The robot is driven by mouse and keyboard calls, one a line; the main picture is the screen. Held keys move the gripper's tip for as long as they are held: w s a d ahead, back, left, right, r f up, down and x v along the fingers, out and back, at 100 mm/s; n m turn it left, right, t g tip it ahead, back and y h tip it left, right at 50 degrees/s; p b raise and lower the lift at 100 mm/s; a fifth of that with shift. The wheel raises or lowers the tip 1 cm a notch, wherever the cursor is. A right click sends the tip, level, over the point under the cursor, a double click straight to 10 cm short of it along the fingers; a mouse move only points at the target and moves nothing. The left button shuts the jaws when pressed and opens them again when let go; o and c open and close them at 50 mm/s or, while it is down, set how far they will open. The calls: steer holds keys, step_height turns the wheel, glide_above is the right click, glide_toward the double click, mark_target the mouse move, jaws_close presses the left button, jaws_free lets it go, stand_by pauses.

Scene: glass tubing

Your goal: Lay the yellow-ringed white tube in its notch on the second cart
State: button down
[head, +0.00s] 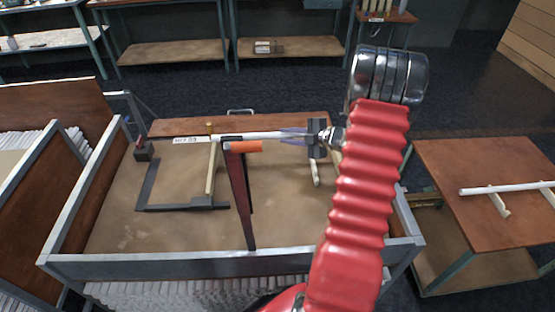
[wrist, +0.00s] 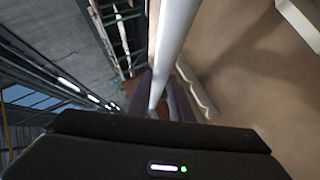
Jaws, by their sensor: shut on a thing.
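A long white tube (head: 262,136) lies roughly level across the back of a large tray-topped cart (head: 160,265) in the head view. My gripper (head: 296,135) is shut on the tube near its right end. In the wrist view the tube (wrist: 176,30) runs from the top down between the two dark fingers (wrist: 158,103). I cannot clearly make out a yellow ring on it. The tube passes above a pale notched strip (head: 212,168) at its left; I cannot tell whether they touch. Another pale strip (head: 315,172) stands below my gripper, and a wavy-edged strip (wrist: 196,90) shows beside the tube in the wrist view.
A dark red upright (head: 240,195) with an orange end (head: 247,146) stands close below the tube. A dark angled frame (head: 180,207) lies at left. At right, a brown-topped cart (head: 450,165) bears another white tube (head: 505,187) on pale supports. Benches stand behind.

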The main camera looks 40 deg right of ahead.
step_height(320, 180, down, 6)
stand_by(0.5)
steer(key=shift+s+f, duration=0.1)
steer(key=shift+f, duration=0.1)
steer(key=shift+f, duration=1.8)
steer(key=shift+f, duration=0.65)
